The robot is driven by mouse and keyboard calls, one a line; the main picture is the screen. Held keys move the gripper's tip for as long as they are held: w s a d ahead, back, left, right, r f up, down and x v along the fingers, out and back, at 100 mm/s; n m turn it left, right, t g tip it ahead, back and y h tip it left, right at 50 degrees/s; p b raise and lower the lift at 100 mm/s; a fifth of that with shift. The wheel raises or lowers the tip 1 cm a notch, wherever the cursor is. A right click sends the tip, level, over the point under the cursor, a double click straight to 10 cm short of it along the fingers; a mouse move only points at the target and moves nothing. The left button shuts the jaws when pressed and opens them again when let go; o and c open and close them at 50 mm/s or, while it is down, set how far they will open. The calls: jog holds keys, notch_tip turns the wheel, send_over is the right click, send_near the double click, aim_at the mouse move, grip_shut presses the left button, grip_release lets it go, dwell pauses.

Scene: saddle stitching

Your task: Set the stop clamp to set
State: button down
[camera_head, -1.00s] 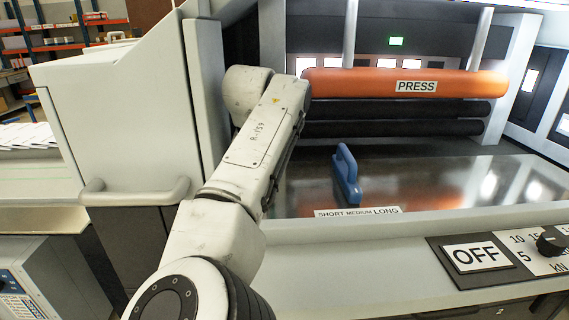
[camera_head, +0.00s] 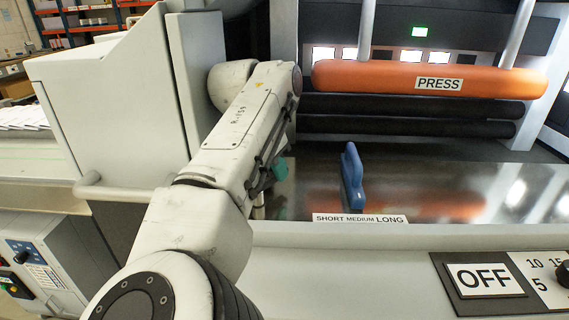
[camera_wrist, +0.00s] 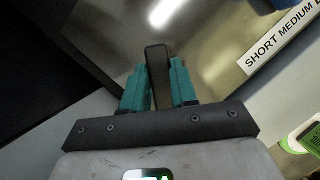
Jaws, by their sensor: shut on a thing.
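In the wrist view, my gripper (camera_wrist: 158,82) has teal fingers on both sides of a dark, flat, upright lever (camera_wrist: 156,62). The gripper is shut on this lever, which appears to be the stop clamp; no label shows on it. In the head view, my arm hides the lever, and only a bit of teal finger (camera_head: 279,169) shows beside the arm. The blue stop (camera_head: 353,178) stands on the shiny bed, right of my gripper, behind the SHORT MEDIUM LONG label (camera_head: 360,218). That label also shows in the wrist view (camera_wrist: 281,38).
An orange PRESS bar (camera_head: 430,79) and dark rollers (camera_head: 410,116) span the machine behind the bed. A pale cabinet (camera_head: 115,110) with a handle (camera_head: 125,192) stands left of my arm. An OFF panel (camera_head: 485,280) is at the front right. The bed's right part is clear.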

dwell(0.3)
jog(key=c, duration=0.9)
grip_release()
